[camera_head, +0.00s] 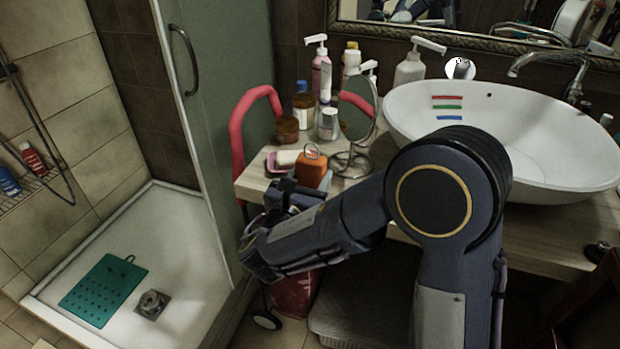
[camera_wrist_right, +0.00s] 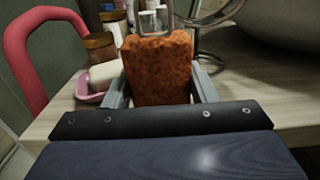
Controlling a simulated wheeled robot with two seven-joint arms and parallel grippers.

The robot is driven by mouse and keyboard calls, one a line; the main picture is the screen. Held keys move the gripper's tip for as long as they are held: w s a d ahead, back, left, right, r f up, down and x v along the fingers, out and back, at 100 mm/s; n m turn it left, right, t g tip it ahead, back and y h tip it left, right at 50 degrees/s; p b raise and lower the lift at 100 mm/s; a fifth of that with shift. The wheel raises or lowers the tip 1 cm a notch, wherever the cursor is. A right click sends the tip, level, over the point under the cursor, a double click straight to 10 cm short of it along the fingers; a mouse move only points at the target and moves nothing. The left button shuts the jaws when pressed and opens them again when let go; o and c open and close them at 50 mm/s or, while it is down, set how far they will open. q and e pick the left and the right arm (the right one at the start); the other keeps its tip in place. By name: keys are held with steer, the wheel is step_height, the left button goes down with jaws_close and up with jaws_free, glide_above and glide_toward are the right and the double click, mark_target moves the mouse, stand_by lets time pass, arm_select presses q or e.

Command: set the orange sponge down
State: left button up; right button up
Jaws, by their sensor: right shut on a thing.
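The orange sponge (camera_head: 311,170) is a block with a metal ring at its top, near the left front corner of the wooden counter (camera_head: 254,178). It also fills the middle of the right wrist view (camera_wrist_right: 158,68). My right gripper (camera_head: 300,187) is shut on it, and in the right wrist view the grey fingers (camera_wrist_right: 160,90) press on both sides of it. Whether the sponge's underside touches the counter is hidden. My left gripper is in neither view.
Left of the sponge is a pink soap dish (camera_head: 273,167) with a pale soap bar (camera_head: 288,157). A round mirror (camera_head: 357,108) on a metal stand, jars and pump bottles (camera_head: 321,72) stand behind. The white basin (camera_head: 540,120) is at right. A red rail (camera_head: 238,125) rises at left.

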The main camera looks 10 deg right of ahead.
steer(key=shift+f, duration=0.25)
steer(key=o, duration=1)
steer(key=shift+r, duration=0.1)
steer(key=shift+c, duration=0.2)
